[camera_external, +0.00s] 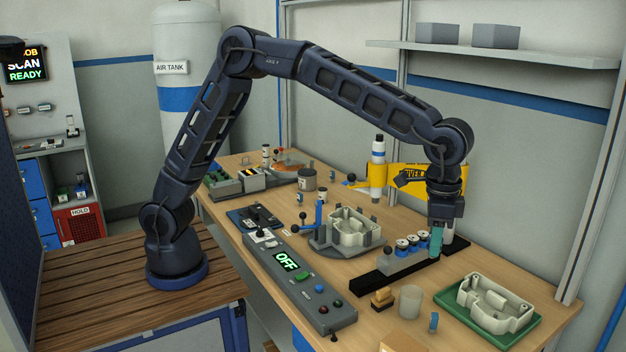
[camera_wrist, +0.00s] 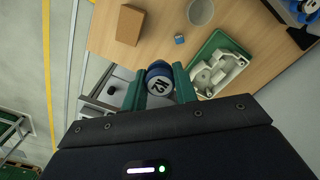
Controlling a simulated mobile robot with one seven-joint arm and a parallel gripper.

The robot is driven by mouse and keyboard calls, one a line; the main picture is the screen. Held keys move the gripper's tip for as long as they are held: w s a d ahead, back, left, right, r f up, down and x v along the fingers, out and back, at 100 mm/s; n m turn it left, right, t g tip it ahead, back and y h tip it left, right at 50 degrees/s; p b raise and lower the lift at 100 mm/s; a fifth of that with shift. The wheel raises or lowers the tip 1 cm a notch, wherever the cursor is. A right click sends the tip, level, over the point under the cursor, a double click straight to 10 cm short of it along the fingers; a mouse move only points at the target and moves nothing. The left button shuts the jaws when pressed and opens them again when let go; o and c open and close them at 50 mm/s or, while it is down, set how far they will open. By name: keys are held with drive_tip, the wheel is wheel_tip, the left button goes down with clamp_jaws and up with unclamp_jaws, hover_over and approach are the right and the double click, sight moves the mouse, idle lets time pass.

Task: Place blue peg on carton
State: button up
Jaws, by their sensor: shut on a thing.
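My gripper (camera_external: 437,245), with teal fingers, points down at the right end of the grey rack (camera_external: 398,262). In the wrist view my gripper (camera_wrist: 160,90) is shut on a blue peg (camera_wrist: 159,72) with a white round top marked K2. The fingers hide the peg in the outside view, and whether it touches what is below cannot be told. The carton, a plain brown box (camera_wrist: 130,24), stands apart from the gripper at the top of the wrist view. Its top edge (camera_external: 402,343) shows at the bottom of the outside view.
A green tray (camera_external: 447,300) with a pale casting lies to the right. Blue-and-white pegs (camera_external: 402,244) stand in the rack.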

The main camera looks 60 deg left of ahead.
drive_tip(key=r, duration=0.2)
hover_over(405, 345)
drive_tip(key=f, duration=0.1)
wheel_tip(405, 345, down, 19)
drive_tip(key=shift+f, duration=0.2)
drive_tip(key=shift+f, duration=0.15)
drive_tip(key=o, duration=1)
drive_tip(key=shift+c, duration=0.2)
